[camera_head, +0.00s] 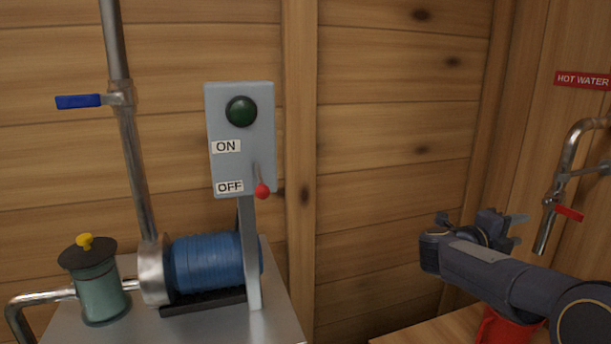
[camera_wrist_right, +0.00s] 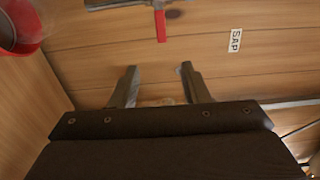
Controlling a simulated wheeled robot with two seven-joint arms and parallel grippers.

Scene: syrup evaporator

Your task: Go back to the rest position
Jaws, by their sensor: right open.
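My right gripper (camera_head: 515,228) is at the right of the head view, at the end of my dark right arm, above a wooden surface and left of the hot water tap. In the right wrist view its two fingers (camera_wrist_right: 156,86) stand apart with nothing between them, facing a plank surface. My left gripper is not in view.
A grey switch box (camera_head: 241,165) has its red-tipped lever (camera_head: 262,191) down by OFF. A blue motor (camera_head: 208,262) and green canister (camera_head: 97,290) stand on a metal top. A red container (camera_head: 505,328) sits below my right arm. The hot water tap (camera_head: 560,185) is at the right.

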